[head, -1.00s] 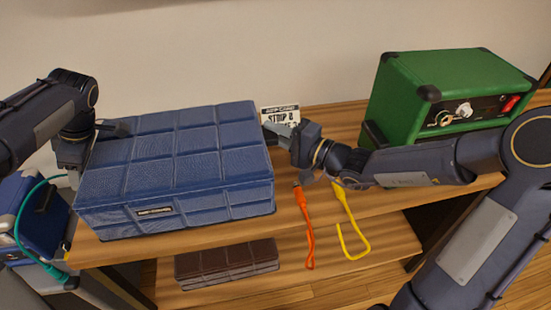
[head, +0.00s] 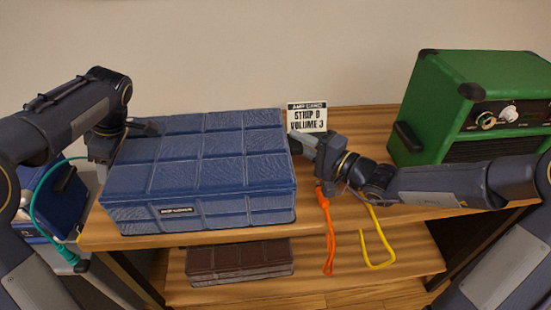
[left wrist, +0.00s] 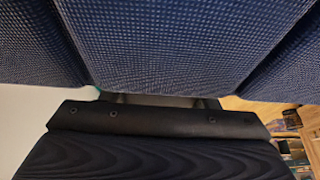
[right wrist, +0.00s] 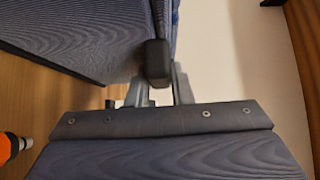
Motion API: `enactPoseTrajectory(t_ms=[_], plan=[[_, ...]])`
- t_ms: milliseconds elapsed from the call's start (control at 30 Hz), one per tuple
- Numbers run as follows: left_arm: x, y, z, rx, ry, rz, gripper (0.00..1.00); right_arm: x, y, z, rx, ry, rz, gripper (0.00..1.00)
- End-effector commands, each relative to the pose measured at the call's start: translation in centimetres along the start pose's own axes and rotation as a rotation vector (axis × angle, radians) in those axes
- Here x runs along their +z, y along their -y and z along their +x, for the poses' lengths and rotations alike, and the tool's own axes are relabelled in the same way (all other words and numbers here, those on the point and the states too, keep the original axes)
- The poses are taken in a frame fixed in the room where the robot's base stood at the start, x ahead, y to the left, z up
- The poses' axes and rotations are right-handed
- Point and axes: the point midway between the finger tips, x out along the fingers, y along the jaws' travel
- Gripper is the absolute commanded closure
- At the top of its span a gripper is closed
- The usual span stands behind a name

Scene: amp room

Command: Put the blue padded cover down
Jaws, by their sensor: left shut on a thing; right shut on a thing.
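The blue padded cover (head: 200,165) is a quilted box shape with a small label on its front. It is upright over the left part of the wooden shelf (head: 330,215). My left gripper (head: 118,142) is shut on its left side, and my right gripper (head: 302,146) is shut on its right side. In the left wrist view the cover's padded surface (left wrist: 170,40) fills the top. In the right wrist view the cover (right wrist: 90,35) is at upper left, by a dark tab (right wrist: 157,60) near the fingers. I cannot tell whether its underside touches the shelf.
A green amp (head: 465,100) stands at the right. A sign (head: 307,116) stands behind the cover. Orange (head: 328,235) and yellow (head: 378,245) cables hang over the front edge. A brown padded item (head: 238,262) is on the lower shelf. A blue case (head: 50,205) is at the left.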

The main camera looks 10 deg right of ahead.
Motion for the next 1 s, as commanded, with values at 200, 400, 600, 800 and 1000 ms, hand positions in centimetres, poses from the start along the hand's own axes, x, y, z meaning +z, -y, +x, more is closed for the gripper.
enactPoseTrajectory(t_ms=[200, 400, 600, 800, 1000], plan=[[0.0, 0.0, 0.1, -0.001, -0.001, -0.001, 0.24, -0.1, -0.1, 0.0, 0.0, -0.001, 0.0, 0.58], [0.0, 0.0, 0.1, 0.0, 0.0, 0.0, 0.24, 0.0, -0.1, 0.0, 0.0, -0.001, 0.0, 0.58], [0.1, -0.1, -1.0, 0.003, 0.0, 0.0, 0.24, 0.0, -0.1, 0.0, 0.0, 0.0, 0.0, 0.58], [0.1, -0.1, -4.9, 0.005, 0.0, 0.0, 0.24, 0.0, -0.1, 0.0, 0.0, 0.0, 0.0, 0.58], [0.1, -0.1, -8.9, 0.004, -0.001, 0.0, 0.24, 0.0, -0.1, 0.0, 0.0, 0.0, 0.0, 0.58]])
